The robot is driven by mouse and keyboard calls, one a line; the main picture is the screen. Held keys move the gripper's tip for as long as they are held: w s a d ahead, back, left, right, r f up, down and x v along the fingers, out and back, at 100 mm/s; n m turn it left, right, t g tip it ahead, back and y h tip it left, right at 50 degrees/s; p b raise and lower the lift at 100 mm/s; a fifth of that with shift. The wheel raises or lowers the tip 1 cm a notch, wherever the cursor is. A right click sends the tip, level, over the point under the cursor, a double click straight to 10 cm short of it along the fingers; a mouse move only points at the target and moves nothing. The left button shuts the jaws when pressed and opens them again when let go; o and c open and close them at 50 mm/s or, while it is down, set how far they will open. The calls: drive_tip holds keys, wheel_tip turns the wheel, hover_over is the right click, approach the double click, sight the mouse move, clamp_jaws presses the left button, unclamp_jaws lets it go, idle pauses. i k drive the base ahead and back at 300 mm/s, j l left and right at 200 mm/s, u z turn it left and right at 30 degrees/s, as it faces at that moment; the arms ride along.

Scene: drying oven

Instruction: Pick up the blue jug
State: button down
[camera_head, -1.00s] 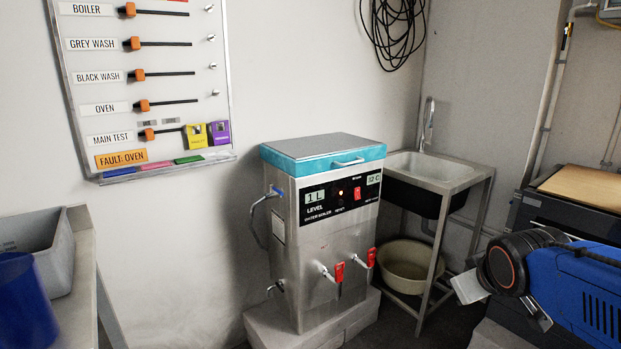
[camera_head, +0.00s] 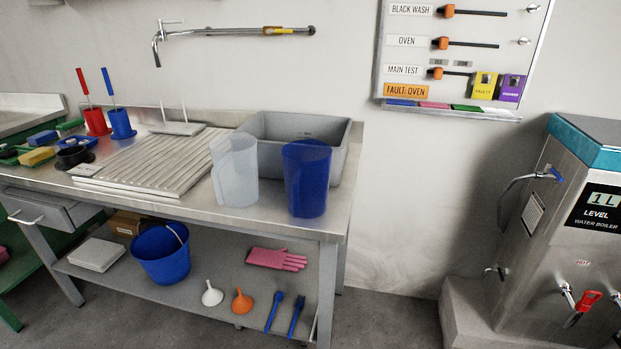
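The blue jug (camera_head: 307,180) stands upright near the right front corner of the steel table (camera_head: 262,208). A grey tub (camera_head: 343,150) sits right behind the blue jug and is partly hidden by both jugs. My gripper is not in view.
A ribbed draining board (camera_head: 160,160) lies left of the jugs. A blue bucket (camera_head: 161,255), a pink glove (camera_head: 276,259) and small funnels (camera_head: 242,301) are on the lower shelf. The water boiler (camera_head: 570,220) stands at right, with free floor (camera_head: 390,318) between.

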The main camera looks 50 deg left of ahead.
sight(307, 164)
drive_tip(key=u, duration=1.8)
